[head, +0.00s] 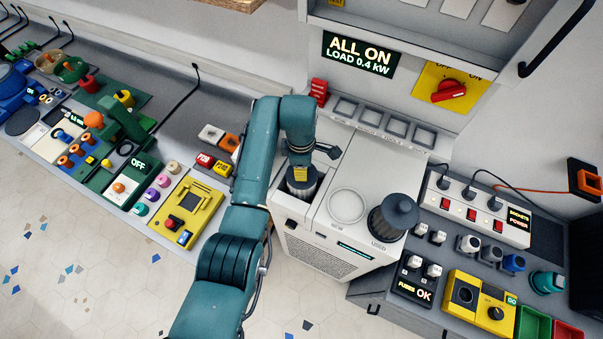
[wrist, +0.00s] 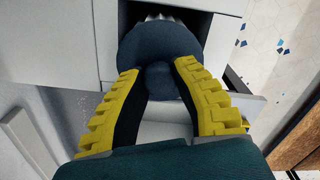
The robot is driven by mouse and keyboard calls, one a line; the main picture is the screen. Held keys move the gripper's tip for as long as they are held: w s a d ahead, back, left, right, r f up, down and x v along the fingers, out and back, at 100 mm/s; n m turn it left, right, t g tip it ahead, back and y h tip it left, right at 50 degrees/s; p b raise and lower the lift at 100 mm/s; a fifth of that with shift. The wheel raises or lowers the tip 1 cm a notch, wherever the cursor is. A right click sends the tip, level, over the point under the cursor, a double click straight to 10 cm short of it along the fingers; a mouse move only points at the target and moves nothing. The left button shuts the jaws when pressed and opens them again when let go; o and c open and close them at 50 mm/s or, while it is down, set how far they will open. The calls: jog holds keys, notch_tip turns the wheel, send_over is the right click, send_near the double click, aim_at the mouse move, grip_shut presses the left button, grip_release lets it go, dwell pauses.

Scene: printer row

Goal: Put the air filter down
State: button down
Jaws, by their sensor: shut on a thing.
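My gripper (head: 301,174) is at the dark square opening in the left part of the white air unit's top. In the wrist view its yellow fingers (wrist: 159,70) are shut on the knob of a dark grey-blue air filter (wrist: 160,45). The filter (head: 300,187) looks upright at the opening; how deep it sits and whether it touches the bottom is hidden. The white air unit (head: 325,257) has an empty ring (head: 347,190) marked NEW on its top. A second dark filter (head: 393,217) stands upright at the spot marked USED.
A panel with fuses and a yellow box (head: 480,303) lies right of the unit. A socket strip (head: 478,210) with plugs and cables is behind it. A yellow device (head: 186,214) and crowded benches are at left. A red switch (head: 450,91) is on the wall.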

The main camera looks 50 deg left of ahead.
jog(key=shift+f, duration=1.75)
jog(key=c, duration=0.9)
grip_release()
notch_tip(320, 180, up, 12)
jog(key=shift+s+r, duration=0.1)
jog(key=shift+r, duration=0.05)
